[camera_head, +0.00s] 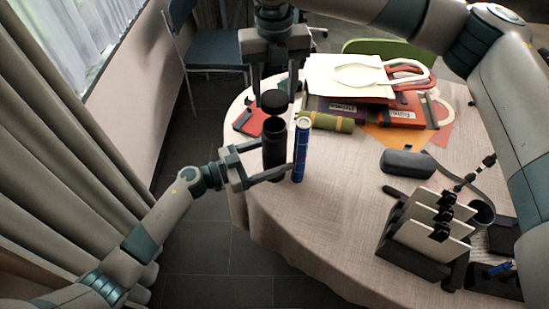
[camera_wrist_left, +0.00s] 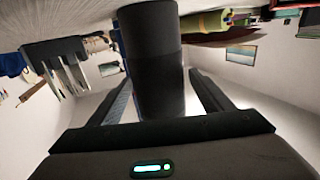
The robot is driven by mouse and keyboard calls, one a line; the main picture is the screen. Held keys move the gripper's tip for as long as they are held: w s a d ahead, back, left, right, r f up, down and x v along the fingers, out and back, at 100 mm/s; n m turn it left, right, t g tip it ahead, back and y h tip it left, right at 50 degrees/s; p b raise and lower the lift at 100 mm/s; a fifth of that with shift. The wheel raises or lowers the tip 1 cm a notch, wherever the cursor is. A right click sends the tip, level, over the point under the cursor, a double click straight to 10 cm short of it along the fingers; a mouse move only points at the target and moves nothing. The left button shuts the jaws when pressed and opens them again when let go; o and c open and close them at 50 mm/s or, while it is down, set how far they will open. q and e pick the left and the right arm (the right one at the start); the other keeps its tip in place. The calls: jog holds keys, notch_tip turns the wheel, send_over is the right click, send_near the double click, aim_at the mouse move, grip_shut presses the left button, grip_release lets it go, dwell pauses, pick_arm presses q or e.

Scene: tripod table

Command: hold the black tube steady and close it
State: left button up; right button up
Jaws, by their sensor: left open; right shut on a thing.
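The black tube (camera_head: 274,152) stands upright near the left edge of the round table, its top open. My left gripper (camera_head: 268,172) is open, with its fingers on either side of the tube. In the left wrist view the tube (camera_wrist_left: 152,62) stands between the spread fingers, with a gap at least on one side. My right gripper (camera_head: 274,96) comes down from above and is shut on the black cap (camera_head: 274,101). The cap is held just above the tube's mouth, apart from it. The right fingertips are partly hidden by the cap.
A blue tube (camera_head: 301,150) stands right beside the black tube. Behind lie a green roll (camera_head: 330,122), a red item (camera_head: 250,121) and books with a white bag (camera_head: 345,76). A dark case (camera_head: 408,163) and a card rack (camera_head: 425,235) are on the right. The table front is clear.

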pick_arm(q)
jog(key=shift+c, duration=0.6)
jog(key=c, duration=1.5)
jog(key=shift+o, duration=0.2)
pick_arm(e)
send_over(274, 118)
jog(key=s, duration=0.3)
jog(key=shift+w+f, duration=0.15)
jog(key=shift+f, duration=1.1)
jog(key=shift+w+f, duration=0.1)
jog(key=shift+f, duration=1.15)
jog(key=shift+f, duration=0.85)
jog(key=shift+f, duration=0.55)
pick_arm(q)
grip_shut()
